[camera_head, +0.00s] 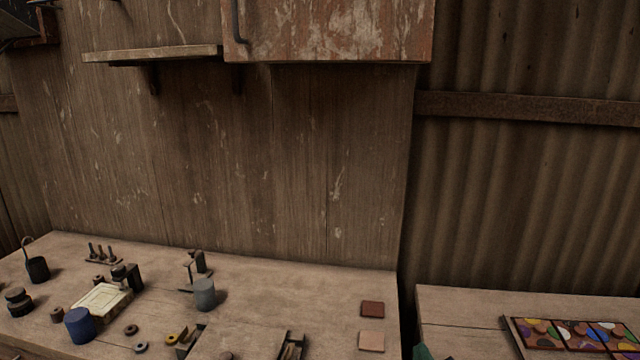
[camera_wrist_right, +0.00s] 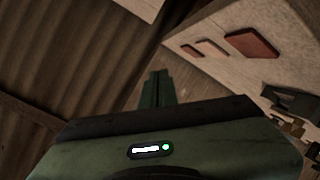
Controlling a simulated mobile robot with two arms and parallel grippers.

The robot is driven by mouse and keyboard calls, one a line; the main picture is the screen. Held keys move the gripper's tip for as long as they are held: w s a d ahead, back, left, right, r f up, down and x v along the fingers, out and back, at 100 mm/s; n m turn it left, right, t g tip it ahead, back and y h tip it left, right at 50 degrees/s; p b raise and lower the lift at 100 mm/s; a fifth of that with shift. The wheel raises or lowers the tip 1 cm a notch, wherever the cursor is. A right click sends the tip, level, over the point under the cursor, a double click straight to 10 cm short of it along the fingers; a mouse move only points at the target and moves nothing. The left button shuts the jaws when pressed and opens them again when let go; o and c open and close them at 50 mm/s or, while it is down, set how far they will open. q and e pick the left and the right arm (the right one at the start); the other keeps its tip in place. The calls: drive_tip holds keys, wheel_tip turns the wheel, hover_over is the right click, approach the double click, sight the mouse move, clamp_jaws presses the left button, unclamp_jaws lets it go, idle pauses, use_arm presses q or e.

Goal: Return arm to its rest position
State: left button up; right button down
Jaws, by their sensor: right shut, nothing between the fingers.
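My right gripper (camera_wrist_right: 157,88) is shut and empty in the right wrist view, its two green fingers together. In the head view only a small green part of it (camera_head: 422,352) shows at the bottom edge, in the gap between the two tables. It is apart from the tiles. My left gripper is not in view. A dark red tile (camera_head: 372,309) and a pale pink tile (camera_head: 371,341) lie on the right side of the main workbench (camera_head: 330,290).
The bench holds a blue cylinder (camera_head: 80,326), a grey cylinder (camera_head: 205,294), a cream tray (camera_head: 101,299) and small dark tools. A panel of coloured pieces (camera_head: 572,335) lies on the right table (camera_head: 450,300). A wall cabinet (camera_head: 330,30) and shelf (camera_head: 150,54) hang above.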

drive_tip(key=s+d+f+m+g+y, duration=0.1)
drive_tip(key=s+f+m+g, duration=0.1)
drive_tip(key=s+f+g, duration=0.9)
drive_tip(key=s+d+f+m+y, duration=0.1)
drive_tip(key=s+f+m, duration=0.4)
drive_tip(key=s, duration=1.2)
wheel_tip(320, 180, down, 27)
drive_tip(key=n+g, duration=0.1)
drive_tip(key=n, duration=0.2)
drive_tip(key=s+d+f+g, duration=0.1)
drive_tip(key=s+d+f, duration=0.1)
drive_tip(key=s+f, duration=1.5)
drive_tip(key=shift+s+d+f, duration=0.3)
drive_tip(key=shift+s+f, duration=0.1)
drive_tip(key=shift+s, duration=0.2)
